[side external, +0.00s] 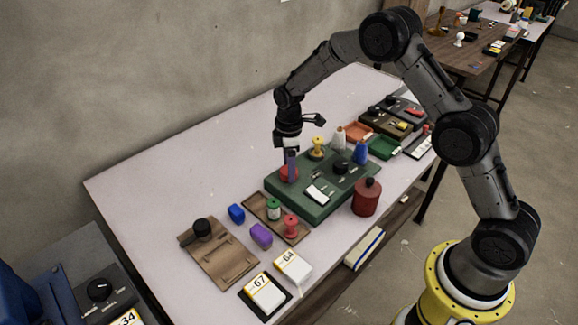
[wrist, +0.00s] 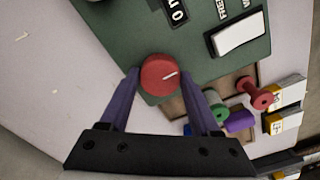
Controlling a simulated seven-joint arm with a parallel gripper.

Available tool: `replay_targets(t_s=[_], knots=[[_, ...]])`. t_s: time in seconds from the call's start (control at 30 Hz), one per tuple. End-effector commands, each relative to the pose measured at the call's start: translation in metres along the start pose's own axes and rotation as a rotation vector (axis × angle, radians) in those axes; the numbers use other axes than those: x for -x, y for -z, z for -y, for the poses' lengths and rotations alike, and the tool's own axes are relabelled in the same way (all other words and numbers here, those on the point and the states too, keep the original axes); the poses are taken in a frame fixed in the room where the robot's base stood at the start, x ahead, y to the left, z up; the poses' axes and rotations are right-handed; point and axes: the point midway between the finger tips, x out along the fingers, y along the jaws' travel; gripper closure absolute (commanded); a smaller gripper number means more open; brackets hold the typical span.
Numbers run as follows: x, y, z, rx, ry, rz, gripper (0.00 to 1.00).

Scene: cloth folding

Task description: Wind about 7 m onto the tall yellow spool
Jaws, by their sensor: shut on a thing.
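The yellow spool (side external: 317,148) stands upright at the far corner of the green winding machine (side external: 325,208); it is outside the wrist view. My gripper (side external: 290,166) points down over the machine's left end, its purple fingers shut on a round red knob (side external: 288,174). A white rocker switch (wrist: 240,34) and part of a dark counter (wrist: 176,10) show on the machine's top; the full reading is cut off.
A blue spool (side external: 361,152) and a white one (side external: 338,137) stand behind. A dark red canister (side external: 366,197) is at the right. The table's left side is clear.

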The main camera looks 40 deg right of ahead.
Motion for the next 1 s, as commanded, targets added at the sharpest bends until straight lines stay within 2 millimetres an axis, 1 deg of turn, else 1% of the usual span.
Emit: replay_targets(t_s=[0.03,0.1,0.13,0.37,0.57,1.0], knots=[[0.0004,0.0001,0.0002,0.0,0.0,0.0,0.76],[0.0004,0.0001,0.0002,0.0,0.0,0.0,0.89],[0.0004,0.0,0.0002,0.0,0.001,0.0,0.92],[0.0007,0.0,0.0003,-0.023,0.001,0.0,0.92],[0.001,0.0,0.0002,-0.109,0.001,0.0,0.92],[0.0013,-0.0001,0.0004,-0.482,0.001,0.001,0.92]])
